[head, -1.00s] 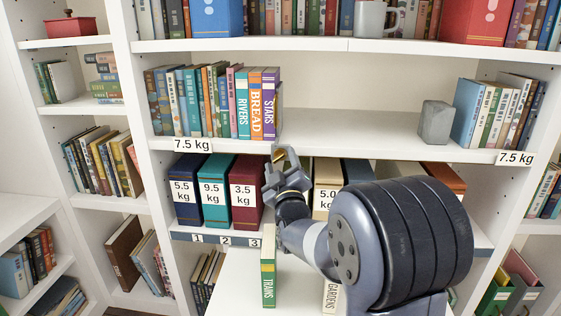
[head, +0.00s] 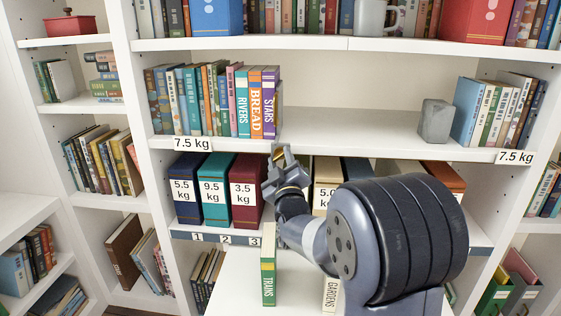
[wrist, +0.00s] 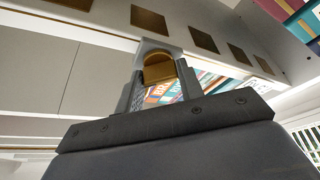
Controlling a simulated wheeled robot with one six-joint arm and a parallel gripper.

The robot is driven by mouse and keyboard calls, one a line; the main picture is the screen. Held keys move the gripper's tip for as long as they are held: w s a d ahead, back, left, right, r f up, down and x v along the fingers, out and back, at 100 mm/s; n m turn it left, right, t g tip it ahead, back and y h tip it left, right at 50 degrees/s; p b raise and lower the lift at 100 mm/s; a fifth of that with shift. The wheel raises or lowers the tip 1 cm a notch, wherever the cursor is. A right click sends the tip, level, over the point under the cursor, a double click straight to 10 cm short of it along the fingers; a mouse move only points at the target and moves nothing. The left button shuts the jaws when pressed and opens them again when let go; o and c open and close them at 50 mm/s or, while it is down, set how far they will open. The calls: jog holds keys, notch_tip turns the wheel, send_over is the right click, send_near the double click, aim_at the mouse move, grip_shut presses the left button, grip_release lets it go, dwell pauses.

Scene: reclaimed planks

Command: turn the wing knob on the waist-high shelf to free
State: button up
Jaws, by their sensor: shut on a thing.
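The wing knob (wrist: 158,68) is a gold-brown piece between my gripper's fingers in the wrist view. A small gold part of it (head: 278,155) also shows in the head view, at the front edge of the waist-high shelf (head: 330,141). My gripper (head: 282,158) reaches up to that edge from below and is shut on the knob. It fills the lower middle of the wrist view (wrist: 157,82). The fingers hide the knob's sides, and any mark for its free position cannot be made out.
Books (head: 242,103) stand on the shelf above and left of my gripper, with a grey block (head: 435,121) farther right. Weight-labelled binders (head: 246,194) fill the shelf below. A green book (head: 268,270) stands upright beneath my gripper. Several brown square plates (wrist: 202,40) show in the wrist view.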

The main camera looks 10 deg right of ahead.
jog(key=shift+f+b, duration=0.1)
jog(key=shift+b, duration=0.2)
jog(key=shift+f+m+h+b, duration=0.15)
jog(key=shift+m+h+b, duration=0.15)
jog(key=shift+m+b, duration=0.45)
jog(key=m+h+b, duration=0.1)
jog(key=m+b, duration=0.1)
jog(key=b, duration=0.2)
jog(key=shift+a+f+m+t, duration=0.1)
jog(key=shift+m+t, duration=0.15)
jog(key=shift+t, duration=0.05)
jog(key=shift+a+r+m+h+b, duration=0.15)
jog(key=shift+m+h+b, duration=0.8)
jog(key=shift+m, duration=0.8)
jog(key=shift+d+r+m+h+b, duration=0.1)
jog(key=shift+m+h+b, duration=0.8)
jog(key=shift+m, duration=0.85)
jog(key=shift+m+h, duration=0.25)
jog(key=shift+m, duration=0.15)
jog(key=o, duration=1)
